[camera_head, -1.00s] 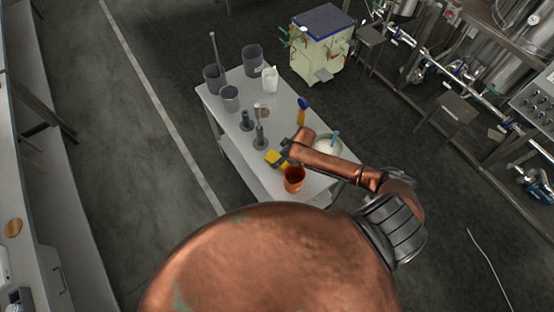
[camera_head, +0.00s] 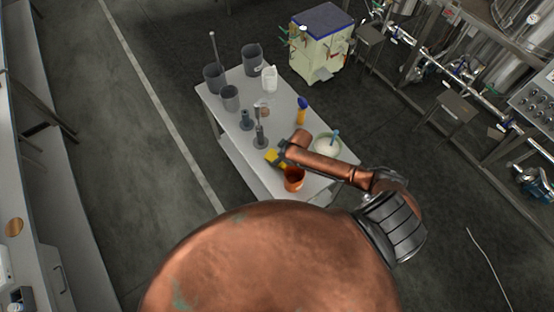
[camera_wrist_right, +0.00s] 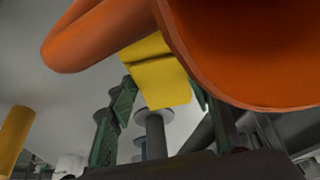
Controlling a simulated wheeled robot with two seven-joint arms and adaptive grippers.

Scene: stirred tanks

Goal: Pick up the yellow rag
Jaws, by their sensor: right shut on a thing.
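The yellow rag (camera_head: 271,155) is at the front part of the white table, at the tip of my right arm. My right gripper (camera_head: 281,152) is beside the orange cup and partly covers the rag. In the right wrist view the rag (camera_wrist_right: 160,75) hangs folded between the two green-padded fingers of the right gripper (camera_wrist_right: 165,100), which is shut on it. Orange surfaces in front hide the rag's upper part there. I cannot tell whether the rag still touches the table. My left gripper is not in view.
The orange cup (camera_head: 294,178) stands close by and looms large in the right wrist view (camera_wrist_right: 245,45). Grey stands (camera_head: 260,140), a white bowl (camera_head: 328,145), a yellow bottle with a blue cap (camera_head: 301,113) and grey beakers (camera_head: 214,78) share the table (camera_head: 283,95).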

